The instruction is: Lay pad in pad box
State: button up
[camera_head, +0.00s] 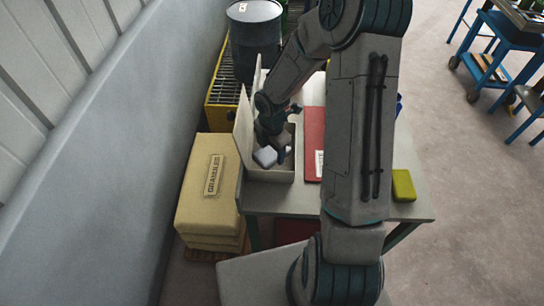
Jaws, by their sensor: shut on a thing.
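The pad (265,157) is a small white block-like piece. My gripper (279,153) is shut on it, pointing down. The pad box (270,176) is an off-white open box at the left end of the table. Its raised lid (242,125) stands up along the left side. The pad is over or within the box opening, slightly tilted. I cannot tell whether it touches the box floor. My arm and gripper hide much of the box's inside.
A red flat thing (314,140) with a white label lies right of the box on the pale table (412,208). A yellow-green block (403,185) lies at the right. Cream stacked sacks (208,185) stand left of the table, a dark drum (254,40) behind.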

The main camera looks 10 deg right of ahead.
aim_at(272, 157)
jog(key=shift+f, duration=1.95)
jog(key=shift+f, duration=0.15)
jog(key=o, duration=1)
